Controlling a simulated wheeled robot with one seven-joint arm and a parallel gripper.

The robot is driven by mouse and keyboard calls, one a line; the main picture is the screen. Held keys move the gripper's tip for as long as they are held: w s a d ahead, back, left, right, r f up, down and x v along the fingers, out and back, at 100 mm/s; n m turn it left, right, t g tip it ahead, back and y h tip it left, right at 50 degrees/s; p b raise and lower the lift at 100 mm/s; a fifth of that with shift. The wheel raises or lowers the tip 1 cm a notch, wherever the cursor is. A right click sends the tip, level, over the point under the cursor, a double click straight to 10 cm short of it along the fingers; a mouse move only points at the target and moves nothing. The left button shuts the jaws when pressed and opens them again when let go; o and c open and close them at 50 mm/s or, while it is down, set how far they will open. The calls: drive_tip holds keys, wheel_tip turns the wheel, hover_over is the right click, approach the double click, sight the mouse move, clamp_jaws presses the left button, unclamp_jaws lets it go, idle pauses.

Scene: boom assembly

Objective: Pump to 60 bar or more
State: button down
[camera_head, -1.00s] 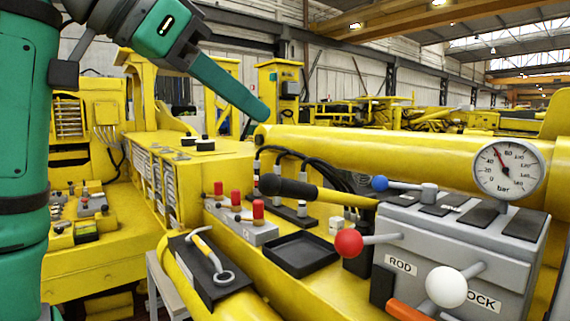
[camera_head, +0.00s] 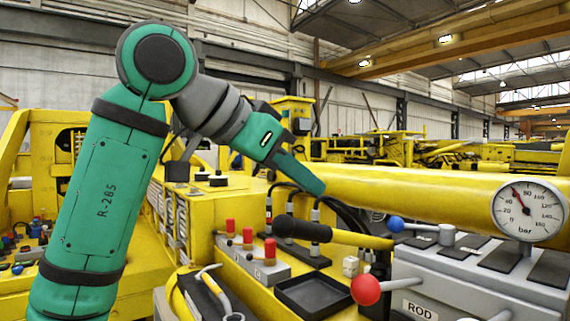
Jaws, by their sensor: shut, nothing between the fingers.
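The round white pressure gauge (camera_head: 530,212), marked in bar, stands on the grey valve block (camera_head: 455,270) at the right. A lever with a black grip and yellow shaft (camera_head: 362,240) lies nearly level left of the block, grip end to the left. My green gripper (camera_head: 318,189) is shut and empty. Its tip shows above the lever's black grip, apart from it in the picture.
A red-knob lever (camera_head: 366,290) stands by the ROD label, and a blue-knob lever (camera_head: 396,224) is on the block top. An empty black tray (camera_head: 313,296) lies below the lever. Red-capped fittings (camera_head: 270,251) and black hoses (camera_head: 300,190) are close by. A yellow boom (camera_head: 420,190) runs behind.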

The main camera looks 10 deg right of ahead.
sight(299, 221)
drive_tip(key=f, duration=0.2)
drive_tip(key=a+f, duration=0.1)
drive_tip(key=f, duration=0.1)
drive_tip(key=shift+w, duration=0.15)
drive_tip(key=shift+f, duration=0.1)
